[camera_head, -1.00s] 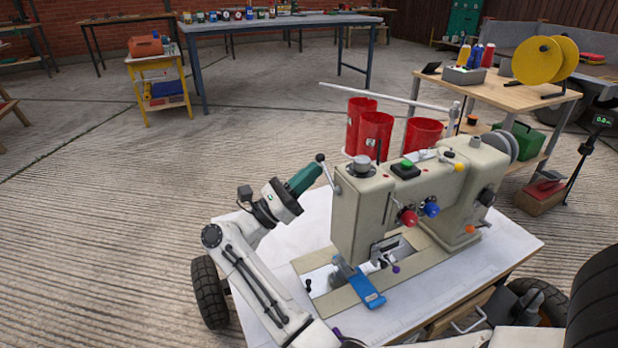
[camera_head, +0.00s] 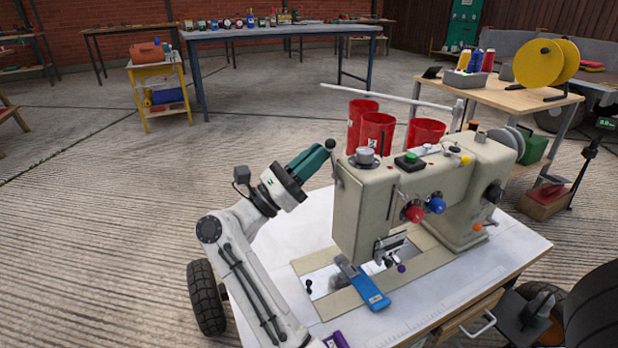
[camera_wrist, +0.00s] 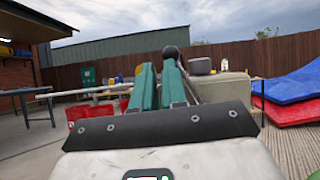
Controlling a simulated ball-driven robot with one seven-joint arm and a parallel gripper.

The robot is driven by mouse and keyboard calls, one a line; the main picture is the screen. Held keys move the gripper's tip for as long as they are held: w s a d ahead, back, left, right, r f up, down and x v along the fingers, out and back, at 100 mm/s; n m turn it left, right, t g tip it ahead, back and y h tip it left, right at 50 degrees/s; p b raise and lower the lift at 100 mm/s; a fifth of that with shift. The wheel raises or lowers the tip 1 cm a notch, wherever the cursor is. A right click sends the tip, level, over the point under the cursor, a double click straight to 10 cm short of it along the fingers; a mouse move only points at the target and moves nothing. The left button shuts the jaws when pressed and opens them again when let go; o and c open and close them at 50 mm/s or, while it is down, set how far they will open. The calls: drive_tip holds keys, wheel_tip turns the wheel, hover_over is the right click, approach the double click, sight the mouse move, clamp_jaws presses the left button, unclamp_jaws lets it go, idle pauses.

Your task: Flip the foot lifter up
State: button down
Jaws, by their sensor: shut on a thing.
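The sewing machine (camera_head: 362,205) stands on a white-topped table. Its foot lifter (camera_head: 334,165) is a thin lever with a dark ball knob at the left end of the machine head, now pointing steeply up and tilted slightly left. My gripper (camera_head: 323,153), with teal fingers, reaches from the left and is shut on the lever by the knob. In the wrist view, the dark knob (camera_wrist: 169,52) shows at the tips of the teal fingers of my gripper (camera_wrist: 160,68). The fingers hide part of the lever there.
Red and blue knobs (camera_head: 425,209) project from the machine's front. A blue part (camera_head: 365,288) lies on the machine bed. Red cups (camera_head: 376,133) and a pale rod (camera_head: 385,97) are behind the machine. The white tabletop (camera_head: 305,240) left of the machine is clear.

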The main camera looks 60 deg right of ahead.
drive_tip(key=s+r, duration=0.1)
drive_tip(key=s+a+r+b, duration=0.1)
drive_tip(key=shift+a+r, duration=0.1)
drive_tip(key=shift+r, duration=0.3)
idle(0.3)
drive_tip(key=shift+s+g+y, duration=0.1)
drive_tip(key=shift+g+y, duration=0.2)
drive_tip(key=shift+g, duration=0.1)
drive_tip(key=m+g+y, duration=0.1)
drive_tip(key=m, duration=0.1)
drive_tip(key=m+y+b, duration=0.1)
drive_tip(key=m, duration=0.1)
drive_tip(key=s+a+m+g, duration=0.1)
drive_tip(key=shift+f+m+g+y+b, duration=0.15)
drive_tip(key=shift+m+g+y+b, duration=0.15)
drive_tip(key=shift+m+y, duration=0.1)
idle(0.4)
drive_tip(key=shift+a, duration=0.1)
